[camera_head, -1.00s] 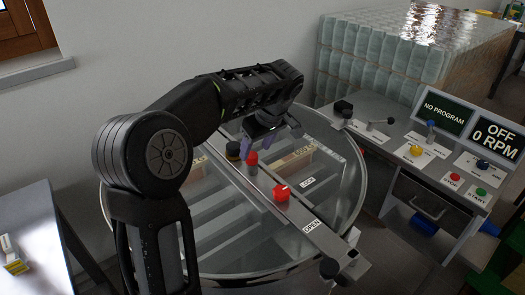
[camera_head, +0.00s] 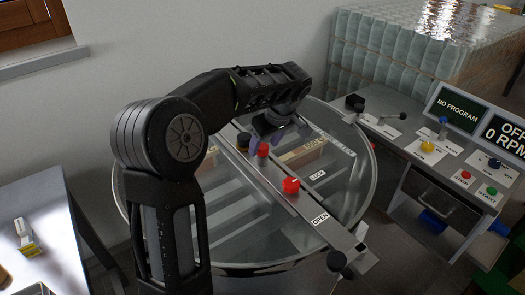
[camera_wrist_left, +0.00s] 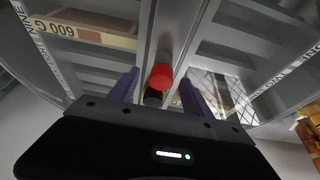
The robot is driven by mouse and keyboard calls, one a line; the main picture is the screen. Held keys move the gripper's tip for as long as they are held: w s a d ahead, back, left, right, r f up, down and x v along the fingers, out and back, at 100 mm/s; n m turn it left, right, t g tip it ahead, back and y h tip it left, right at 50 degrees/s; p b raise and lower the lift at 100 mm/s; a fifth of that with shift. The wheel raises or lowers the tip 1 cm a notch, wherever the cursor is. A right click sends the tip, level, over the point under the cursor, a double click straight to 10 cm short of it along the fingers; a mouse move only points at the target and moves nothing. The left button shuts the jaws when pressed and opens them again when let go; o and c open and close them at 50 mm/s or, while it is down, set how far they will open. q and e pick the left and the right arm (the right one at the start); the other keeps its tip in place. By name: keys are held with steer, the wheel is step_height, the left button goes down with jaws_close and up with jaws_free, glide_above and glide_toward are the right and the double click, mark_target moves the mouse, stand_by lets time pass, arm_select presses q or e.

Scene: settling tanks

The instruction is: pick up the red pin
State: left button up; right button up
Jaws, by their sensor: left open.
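The red pin (camera_head: 263,150) stands upright on the metal bar across the round tank, with a red top and a grey shaft. In the left wrist view its red top (camera_wrist_left: 160,77) shows between the two purple fingers, with a gap on each side. My left gripper (camera_head: 267,139) is open and empty, close behind the pin in the head view. Its arm and wrist hide part of the bar's far end. My right gripper is not in view.
A dark round knob (camera_head: 243,140) stands just left of the pin. A control desk (camera_head: 405,135) with buttons and screens stands right; a table (camera_head: 40,215) stands left.

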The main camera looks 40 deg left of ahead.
mark_target(262, 147)
arm_select(q)
steer(key=shift+a+f, duration=0.2)
steer(key=shift+f, duration=0.15)
steer(key=p+x, duration=0.1)
steer(key=x, duration=0.2)
steer(key=shift+a+f+p, duration=0.2)
steer(key=shift+f+p, duration=0.05)
steer(key=shift+p, duration=0.15)
steer(key=shift+a+f, duration=0.1)
steer(key=shift+f, duration=0.25)
steer(key=shift+c, duration=0.5)
jaws_close()
